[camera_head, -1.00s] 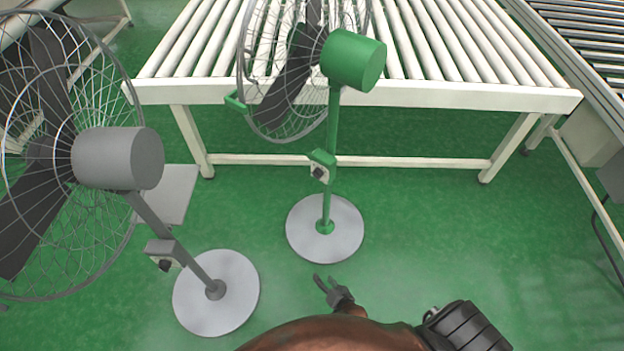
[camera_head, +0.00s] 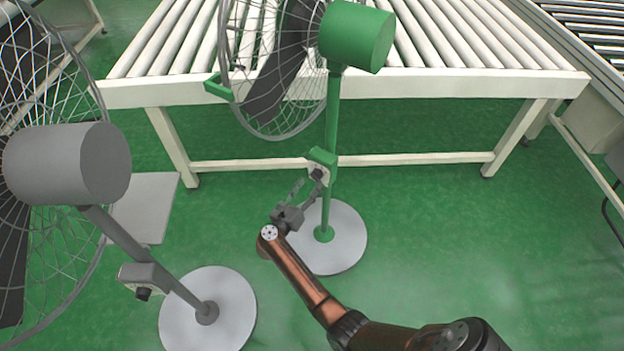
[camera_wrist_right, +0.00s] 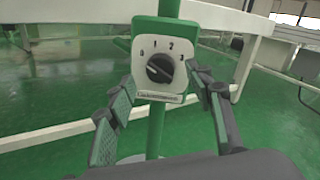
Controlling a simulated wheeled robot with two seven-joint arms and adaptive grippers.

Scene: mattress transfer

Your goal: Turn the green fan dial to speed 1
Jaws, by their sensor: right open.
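The green fan (camera_head: 353,38) stands upright on a round grey base (camera_head: 345,240), its control box (camera_head: 321,160) on the pole. In the right wrist view, the dial (camera_wrist_right: 160,68) is a black knob on a white plate marked 0, 1, 2 and 3. Its ridge slants from upper left to lower right; I cannot tell for sure which number it points to. My right gripper (camera_head: 308,183) is just in front of the box. In the wrist view, its open fingers (camera_wrist_right: 162,80) lie left and right of the dial, apart from it. My left gripper is out of view.
A grey fan (camera_head: 68,165) with its own control box (camera_head: 145,279) stands at the left. A white roller conveyor (camera_head: 350,92) is behind the green fan. Another conveyor (camera_head: 575,75) runs along the right. The green floor at the lower right is clear.

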